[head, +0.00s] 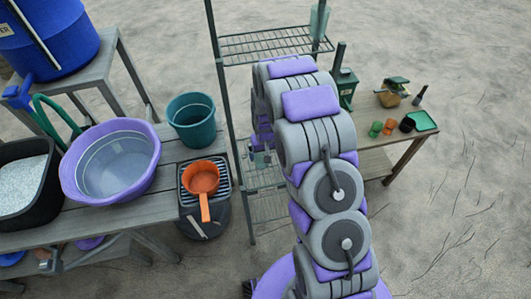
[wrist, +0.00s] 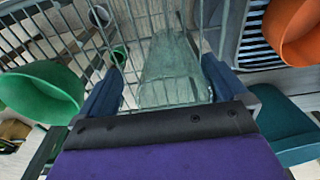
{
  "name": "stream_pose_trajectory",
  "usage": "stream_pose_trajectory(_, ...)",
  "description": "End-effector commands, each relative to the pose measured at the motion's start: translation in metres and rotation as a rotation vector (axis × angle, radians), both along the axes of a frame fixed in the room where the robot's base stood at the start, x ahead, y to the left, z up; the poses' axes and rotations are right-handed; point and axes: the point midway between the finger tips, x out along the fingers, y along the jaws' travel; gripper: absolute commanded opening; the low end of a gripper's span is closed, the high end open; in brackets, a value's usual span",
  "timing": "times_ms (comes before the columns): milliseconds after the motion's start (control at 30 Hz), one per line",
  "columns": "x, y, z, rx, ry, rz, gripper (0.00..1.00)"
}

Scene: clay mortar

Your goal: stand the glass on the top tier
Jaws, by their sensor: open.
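The glass (wrist: 172,72) is clear, pale green and see-through. In the wrist view it lies between the two fingers of my open gripper (wrist: 163,88), with wire bars behind it. I cannot tell whether either finger touches it. The wire rack (head: 219,90) stands left of my arm. Its highest visible tier (head: 255,46) is a wire shelf, mostly bare, with a pale green see-through item (head: 318,22) at its right end.
An orange pot (head: 201,178) sits on a striped grate left of the rack, beside a teal bucket (head: 191,118) and a purple basin (head: 112,160). A low table (head: 397,150) with small cups stands right. A green cup (wrist: 40,92) is close left in the wrist view.

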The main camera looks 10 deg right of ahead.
Motion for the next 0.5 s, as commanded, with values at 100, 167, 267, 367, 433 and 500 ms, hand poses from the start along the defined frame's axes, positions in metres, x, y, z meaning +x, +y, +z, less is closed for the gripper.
stream_pose_trajectory(100,0.0,0.003,0.014,-0.003,-0.003,0.002,0.99)
stream_pose_trajectory(167,-0.001,0.002,0.023,-0.003,-0.004,0.002,0.99)
stream_pose_trajectory(267,-0.002,0.0,0.043,0.0,-0.005,0.001,0.99)
stream_pose_trajectory(367,-0.004,-0.001,0.063,0.002,-0.005,0.001,0.99)
stream_pose_trajectory(433,-0.005,-0.003,0.078,0.004,-0.006,0.0,0.99)
stream_pose_trajectory(500,-0.006,-0.004,0.092,0.005,-0.006,0.0,0.99)
